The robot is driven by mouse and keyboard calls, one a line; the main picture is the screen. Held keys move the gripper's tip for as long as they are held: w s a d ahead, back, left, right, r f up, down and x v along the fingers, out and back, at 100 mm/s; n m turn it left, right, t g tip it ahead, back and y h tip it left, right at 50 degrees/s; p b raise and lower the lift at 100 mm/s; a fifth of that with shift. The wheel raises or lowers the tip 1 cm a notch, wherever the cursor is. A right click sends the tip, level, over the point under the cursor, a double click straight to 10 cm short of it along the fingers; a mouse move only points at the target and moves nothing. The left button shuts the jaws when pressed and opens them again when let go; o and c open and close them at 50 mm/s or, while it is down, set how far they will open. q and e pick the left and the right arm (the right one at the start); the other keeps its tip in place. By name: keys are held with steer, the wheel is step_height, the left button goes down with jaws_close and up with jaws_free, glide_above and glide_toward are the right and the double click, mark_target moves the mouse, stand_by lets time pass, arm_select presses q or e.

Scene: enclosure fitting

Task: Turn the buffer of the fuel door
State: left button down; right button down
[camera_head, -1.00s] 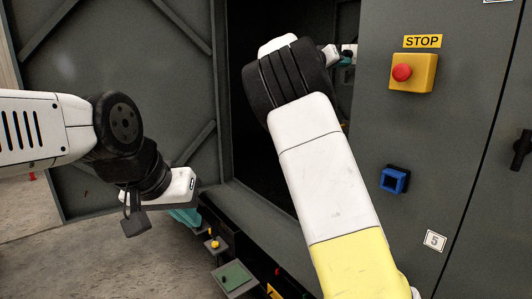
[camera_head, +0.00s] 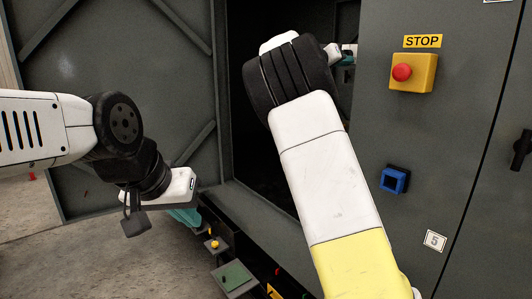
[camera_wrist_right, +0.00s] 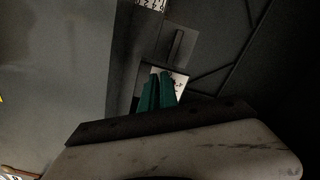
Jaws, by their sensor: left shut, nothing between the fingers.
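My left gripper (camera_head: 186,217) hangs outside the enclosure at the left, and its teal fingers are shut and empty, partly hidden by its white hand. My right arm reaches into the dark enclosure opening, and only a little of its teal gripper (camera_head: 348,57) shows past the arm. In the right wrist view the teal fingers (camera_wrist_right: 158,92) are close together. Their tips overlap a small pale piece with dark marks (camera_wrist_right: 180,84); I cannot tell whether they touch or hold it. No part is clearly recognisable as the fuel door's buffer.
A red stop button (camera_head: 402,72) on a yellow box and a blue square switch (camera_head: 394,180) sit on the grey front panel. The open grey door (camera_head: 110,60) stands at the left. A small green-topped box (camera_head: 234,277) is below. In the wrist view a slotted strip (camera_wrist_right: 177,45) lies beyond the fingers.

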steer(key=shift+r, duration=0.1)
steer(key=v, duration=0.6)
steer(key=shift+s+f, duration=0.2)
steer(key=shift+f, duration=0.15)
